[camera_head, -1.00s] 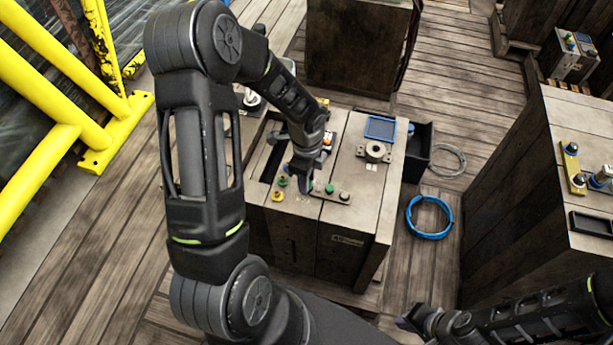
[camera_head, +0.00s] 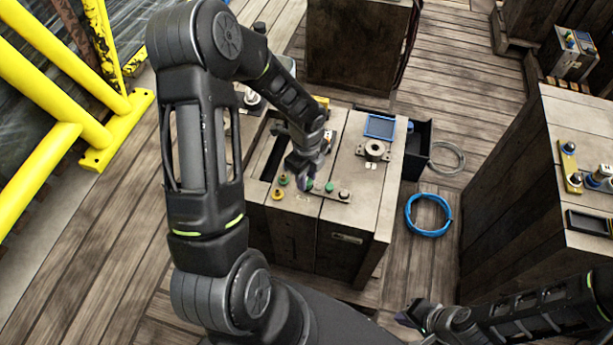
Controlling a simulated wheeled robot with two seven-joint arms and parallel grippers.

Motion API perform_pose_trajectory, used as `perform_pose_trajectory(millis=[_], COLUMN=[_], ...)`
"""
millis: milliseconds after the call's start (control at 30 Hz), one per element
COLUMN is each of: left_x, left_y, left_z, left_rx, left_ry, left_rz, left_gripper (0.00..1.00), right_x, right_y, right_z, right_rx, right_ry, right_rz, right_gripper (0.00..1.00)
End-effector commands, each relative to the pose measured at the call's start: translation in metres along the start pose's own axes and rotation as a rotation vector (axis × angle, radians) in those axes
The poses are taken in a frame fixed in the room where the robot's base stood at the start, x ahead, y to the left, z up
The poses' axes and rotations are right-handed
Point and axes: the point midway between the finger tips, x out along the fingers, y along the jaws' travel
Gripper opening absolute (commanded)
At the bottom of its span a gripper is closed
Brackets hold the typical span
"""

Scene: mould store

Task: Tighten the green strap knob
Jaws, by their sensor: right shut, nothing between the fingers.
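Small knobs sit in a row along a flat strap near the front edge of a mould block (camera_head: 345,250). One green knob (camera_head: 283,180) is at the left of the row and another green knob (camera_head: 329,187) is right of the gripper. A dark knob (camera_head: 344,195) sits at the right end. My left gripper (camera_head: 306,182) points down over the strap between the two green knobs, partly hiding that stretch. Its fingers are too small to tell open or shut, or whether they touch anything. My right gripper (camera_head: 405,318) is shut and empty, low over the floor at bottom right.
A blue hose coil (camera_head: 428,231) lies on the floor to the right. Another block (camera_head: 535,170) stands at right; a yellow rail (camera_head: 45,85) at left.

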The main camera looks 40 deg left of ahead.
Motion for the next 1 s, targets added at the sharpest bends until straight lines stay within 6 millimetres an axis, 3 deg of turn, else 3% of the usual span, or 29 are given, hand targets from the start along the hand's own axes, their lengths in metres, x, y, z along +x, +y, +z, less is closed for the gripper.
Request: perform_pose_trajectory(millis=[267, 567, 767, 1000], left_x=[0.0, -0.002, -0.023, -0.062], left_y=[0.0, 0.0, -0.001, -0.001], left_z=[0.0, 0.0, 0.001, 0.001], left_rx=[-0.001, -0.001, -0.002, -0.002], left_ry=[-0.001, -0.001, -0.001, -0.001], left_rz=[-0.001, -0.001, -0.004, -0.004], left_gripper=[0.5, 0.5, 0.5, 0.5], right_x=[0.0, 0.0, -0.001, -0.003], right_y=[0.0, 0.0, -0.001, -0.001], right_z=[0.0, 0.0, 0.0, 0.0], right_rx=[0.0, 0.0, 0.0, 0.0], right_ry=[0.0, 0.0, 0.0, 0.0], right_rz=[0.0, 0.0, 0.0, 0.0], right_gripper=[0.0, 0.0, 0.0, 0.0])
